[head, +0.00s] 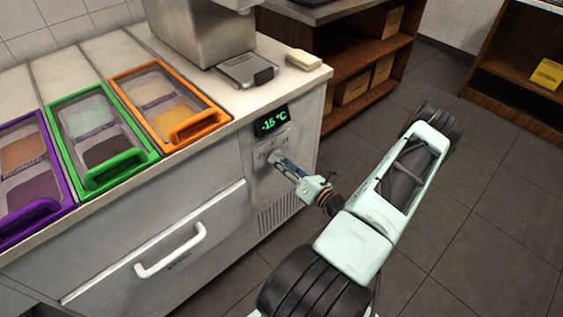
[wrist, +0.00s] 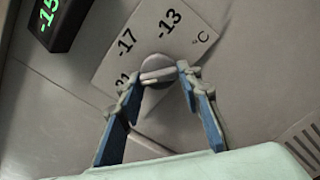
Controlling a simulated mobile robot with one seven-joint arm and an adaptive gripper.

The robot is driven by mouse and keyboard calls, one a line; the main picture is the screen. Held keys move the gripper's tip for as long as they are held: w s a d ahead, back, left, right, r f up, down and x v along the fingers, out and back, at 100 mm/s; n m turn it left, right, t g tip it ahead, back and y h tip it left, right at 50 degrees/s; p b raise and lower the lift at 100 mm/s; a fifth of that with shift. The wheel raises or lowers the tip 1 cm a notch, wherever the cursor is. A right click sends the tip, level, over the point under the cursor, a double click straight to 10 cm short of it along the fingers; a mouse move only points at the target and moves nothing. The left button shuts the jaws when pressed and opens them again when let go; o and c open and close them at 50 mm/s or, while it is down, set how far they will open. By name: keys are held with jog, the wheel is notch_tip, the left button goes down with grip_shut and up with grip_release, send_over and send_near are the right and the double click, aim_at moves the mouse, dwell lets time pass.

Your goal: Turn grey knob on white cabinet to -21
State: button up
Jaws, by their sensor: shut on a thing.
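The grey knob (wrist: 158,72) sits on a pale dial plate on the white cabinet (head: 215,190). My gripper (wrist: 156,80) is shut on the knob, with one blue-backed finger on each side of it. It also shows in the head view (head: 280,160), where the fingers hide the knob. The dial plate (wrist: 150,42) carries -17, -13 and °C; a third number at lower left is partly hidden and ends in 21. The raised grip bar on the knob lies nearly level in the wrist view. The green display (head: 271,121) reads -15 °C.
A white drawer handle (head: 170,250) is left of the knob on the cabinet front. A vent grille (head: 278,212) is below it. Topping trays with purple, green and orange (head: 168,105) frames sit on top. Open floor (head: 480,220) lies to the right.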

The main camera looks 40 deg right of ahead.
jog(key=shift+n, duration=0.6)
jog(key=o, duration=1.2)
jog(key=shift+c, duration=0.2)
jog(key=s+d, duration=0.1)
jog(key=s, duration=1.1)
